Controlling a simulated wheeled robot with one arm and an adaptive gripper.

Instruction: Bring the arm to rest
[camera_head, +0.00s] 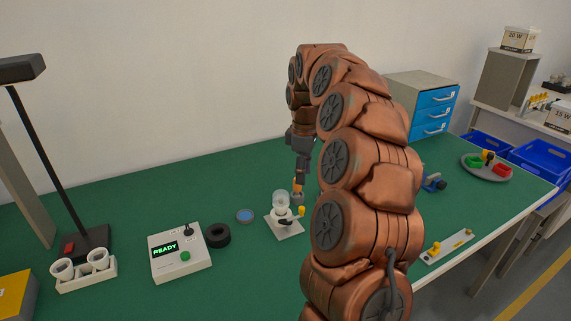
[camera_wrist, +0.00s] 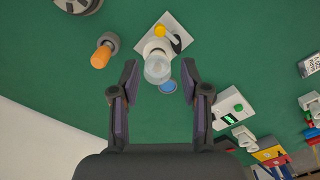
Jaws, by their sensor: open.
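My gripper (camera_head: 301,170) hangs fingers down over the green table, behind the test socket in the head view. In the wrist view its two fingers (camera_wrist: 159,82) are spread apart with nothing held between them. A clear bulb (camera_head: 280,199) stands upright in a socket on a pale base plate (camera_head: 288,230) with a yellow-tipped lever. In the wrist view the bulb (camera_wrist: 157,68) shows beyond and between the fingertips, apart from them. My copper arm arches up and across the middle of the head view, hiding part of the table.
An orange-topped grey item (camera_wrist: 103,52) stands near the socket. A tester (camera_head: 180,254) reads READY, beside a black ring (camera_head: 217,235) and a blue disc (camera_head: 245,215). A lamp (camera_head: 60,190) and a white cup holder (camera_head: 88,275) are left. A drawer cabinet (camera_head: 432,88) and round tray (camera_head: 477,172) are right.

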